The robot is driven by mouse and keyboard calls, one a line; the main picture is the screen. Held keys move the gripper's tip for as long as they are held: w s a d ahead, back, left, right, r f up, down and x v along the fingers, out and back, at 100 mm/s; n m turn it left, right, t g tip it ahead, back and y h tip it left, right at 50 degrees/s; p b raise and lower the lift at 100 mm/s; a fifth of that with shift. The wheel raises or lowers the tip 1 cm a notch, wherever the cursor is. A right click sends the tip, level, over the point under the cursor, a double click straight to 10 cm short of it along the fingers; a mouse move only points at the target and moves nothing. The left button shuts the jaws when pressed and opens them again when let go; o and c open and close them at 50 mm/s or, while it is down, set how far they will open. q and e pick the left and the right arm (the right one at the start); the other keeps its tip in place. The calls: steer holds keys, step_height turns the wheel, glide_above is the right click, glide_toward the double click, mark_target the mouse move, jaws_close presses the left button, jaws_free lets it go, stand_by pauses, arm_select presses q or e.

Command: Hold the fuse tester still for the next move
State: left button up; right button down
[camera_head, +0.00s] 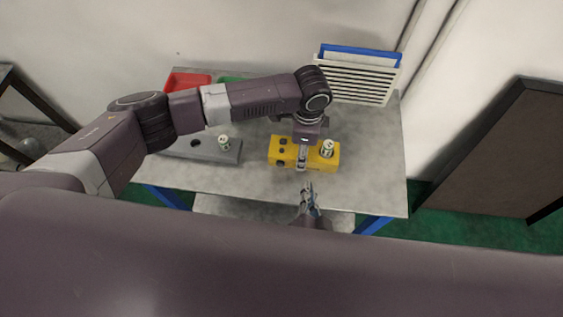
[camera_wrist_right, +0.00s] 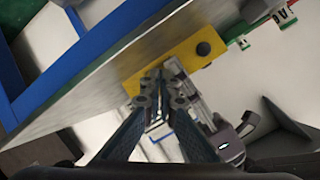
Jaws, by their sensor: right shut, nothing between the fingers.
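The yellow fuse tester (camera_head: 318,163) sits on the grey table in the head view, with dark round parts on its left half. A pale, green-marked fuse (camera_head: 327,149) stands upright at its right end. My left gripper (camera_head: 302,163) points down at the middle of the tester; whether its fingers are closed on it is unclear. My right gripper (camera_head: 310,189) is shut and empty, in front of the tester near the table's front edge. In the right wrist view its fingertips (camera_wrist_right: 163,84) appear just before the yellow tester (camera_wrist_right: 180,58), contact unclear.
A grey block (camera_head: 215,151) with a dark hole and another fuse (camera_head: 224,142) lies to the left. Behind stand a red bin (camera_head: 187,82), a green bin (camera_head: 231,79) and a white slatted rack (camera_head: 355,80) with a blue back. The table's right side (camera_head: 375,150) is clear.

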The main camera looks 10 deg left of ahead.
mark_target(281, 181)
steer(key=shift+w+d+m+g, duration=0.4)
steer(key=shift+w+d+m, duration=0.4)
steer(key=shift+d+m, duration=0.1)
steer(key=shift+s+a+f+m+g+y, duration=0.25)
steer(key=shift+a+f+m+g+y, duration=0.1)
steer(key=shift+a+g+y, duration=0.1)
steer(key=s+a+m+g+y, duration=0.1)
steer(key=s+a+m+y, duration=0.3)
steer(key=s+a+y, duration=0.2)
steer(key=shift+s+a+f+m, duration=0.3)
steer(key=shift+s+a, duration=0.2)
steer(key=shift+a, duration=0.75)
steer(key=shift+w, duration=0.1)
steer(key=shift+w, duration=4.3)
steer(key=shift+w, duration=0.15)
steer(key=shift+w, duration=0.3)
